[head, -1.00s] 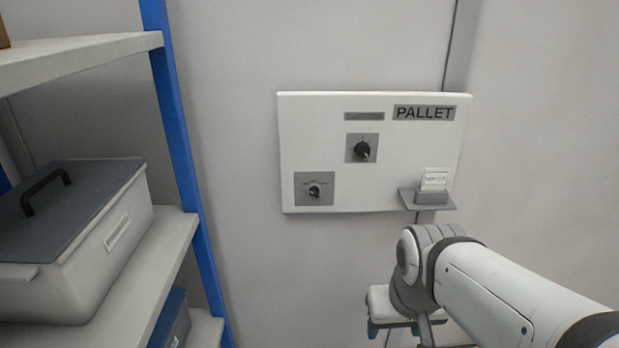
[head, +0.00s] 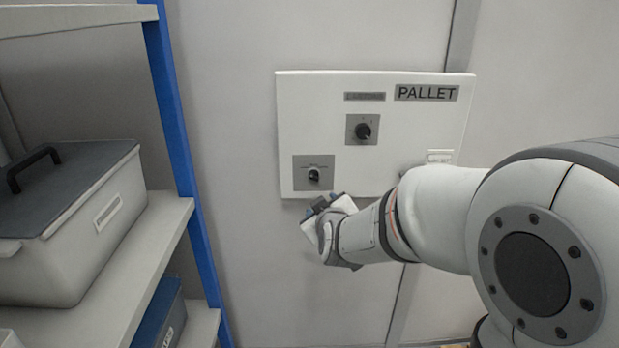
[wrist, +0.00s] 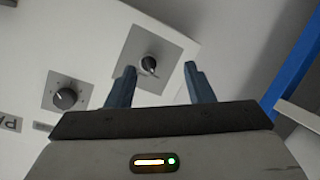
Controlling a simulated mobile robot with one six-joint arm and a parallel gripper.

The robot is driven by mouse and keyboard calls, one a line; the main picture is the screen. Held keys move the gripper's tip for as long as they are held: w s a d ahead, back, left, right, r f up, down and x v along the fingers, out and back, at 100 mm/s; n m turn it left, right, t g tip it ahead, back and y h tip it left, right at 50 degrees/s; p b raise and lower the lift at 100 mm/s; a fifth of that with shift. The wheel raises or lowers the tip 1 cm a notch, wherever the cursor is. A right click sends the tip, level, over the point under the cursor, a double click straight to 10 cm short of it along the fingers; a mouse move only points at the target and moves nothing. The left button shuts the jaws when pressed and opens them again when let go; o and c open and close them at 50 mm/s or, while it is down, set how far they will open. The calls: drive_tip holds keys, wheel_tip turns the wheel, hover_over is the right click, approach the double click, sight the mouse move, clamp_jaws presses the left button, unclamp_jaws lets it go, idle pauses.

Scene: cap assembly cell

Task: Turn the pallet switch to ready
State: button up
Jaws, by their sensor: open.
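A white panel marked PALLET (head: 425,93) hangs on the wall. Its lower-left switch (head: 314,176) has a small black knob on a grey plate; the plate's lettering is too small to read. A second black knob (head: 363,131) on a grey plate sits higher, near the middle. My gripper (head: 322,204) is just below the panel's lower edge, near the lower-left switch. In the wrist view my gripper (wrist: 160,68) is open and empty. The lower-left switch (wrist: 149,64) shows between its blue fingers, apparently beyond their tips. The second knob (wrist: 65,98) is left of the fingers.
A shelf with a blue upright (head: 180,130) stands left of the panel and holds a grey lidded box (head: 75,245). A card holder (head: 440,157) on the panel's right is partly hidden by my arm. Bare wall lies between shelf and panel.

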sight(313, 178)
drive_tip(key=w+t, duration=0.1)
drive_tip(key=w, duration=0.2)
drive_tip(key=w+a+n+t, duration=0.1)
drive_tip(key=w, duration=0.3)
drive_tip(key=w+t+h, duration=0.1)
drive_tip(key=w, duration=0.3)
drive_tip(key=shift+w+a+r+n+t, duration=0.2)
drive_tip(key=shift+a+r+n+t, duration=0.1)
drive_tip(key=shift+a+r, duration=0.1)
drive_tip(key=shift+c, duration=0.5)
drive_tip(key=c, duration=0.9)
